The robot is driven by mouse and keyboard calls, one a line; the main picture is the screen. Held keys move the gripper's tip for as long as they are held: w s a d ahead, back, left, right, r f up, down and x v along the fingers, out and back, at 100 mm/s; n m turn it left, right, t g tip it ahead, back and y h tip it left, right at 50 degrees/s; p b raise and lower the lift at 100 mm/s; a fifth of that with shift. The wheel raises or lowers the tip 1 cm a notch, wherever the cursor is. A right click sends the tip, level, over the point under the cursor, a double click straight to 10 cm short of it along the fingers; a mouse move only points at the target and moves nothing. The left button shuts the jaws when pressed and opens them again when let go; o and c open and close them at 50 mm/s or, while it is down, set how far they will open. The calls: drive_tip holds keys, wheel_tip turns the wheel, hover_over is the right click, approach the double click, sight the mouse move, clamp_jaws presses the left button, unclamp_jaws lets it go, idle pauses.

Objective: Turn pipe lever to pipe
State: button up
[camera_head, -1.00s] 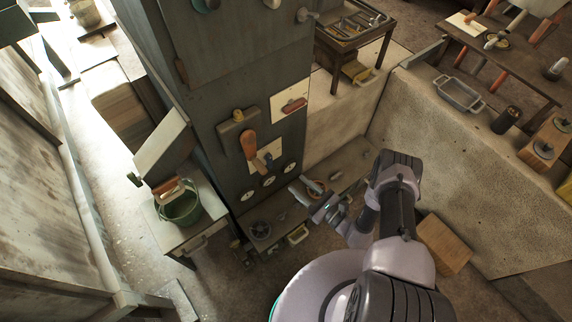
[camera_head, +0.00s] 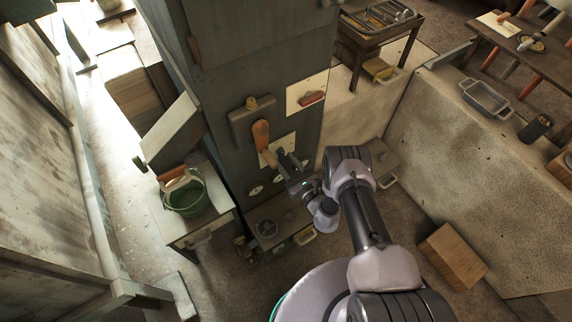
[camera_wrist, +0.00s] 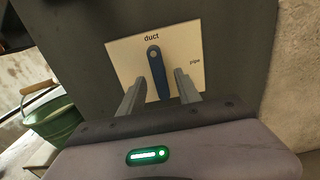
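The pipe lever (camera_wrist: 160,75) is a short blue bar on a pale plate (camera_wrist: 120,60) marked "duct" at the top and "pipe" at the right. Its rounded end with a grey disc is just below "duct", and the bar runs down and slightly right, not towards "pipe". My gripper (camera_wrist: 159,78) is open, with one finger on each side of the lever's lower part and visible gaps to both. In the head view my gripper (camera_head: 287,163) is at the dark cabinet's front and hides most of the lever. Finger depth relative to the bar is hard to tell.
On the dark cabinet (camera_head: 262,60), an orange-handled lever (camera_head: 261,136) hangs just left of the plate, and a red handle (camera_head: 312,97) sits above right. Round dials (camera_head: 255,190) are below. A green bucket (camera_head: 184,196) stands on a side table at left.

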clamp_jaws()
idle(0.4)
drive_tip(key=m+b, duration=0.1)
drive_tip(key=m, duration=0.1)
drive_tip(key=m+b, duration=0.2)
drive_tip(key=shift+a+f, duration=0.1)
drive_tip(key=shift+f, duration=0.1)
drive_tip(key=m+b, duration=0.3)
drive_tip(key=m, duration=0.2)
drive_tip(key=shift+s+r+m, duration=0.1)
drive_tip(key=shift+m, duration=0.2)
drive_tip(key=m, duration=0.3)
drive_tip(key=shift+a+r+m+b, duration=0.1)
drive_tip(key=shift+m+b, duration=0.2)
drive_tip(key=shift+b, duration=0.1)
drive_tip(key=shift+r+m, duration=0.15)
drive_tip(key=shift+m, duration=2.05)
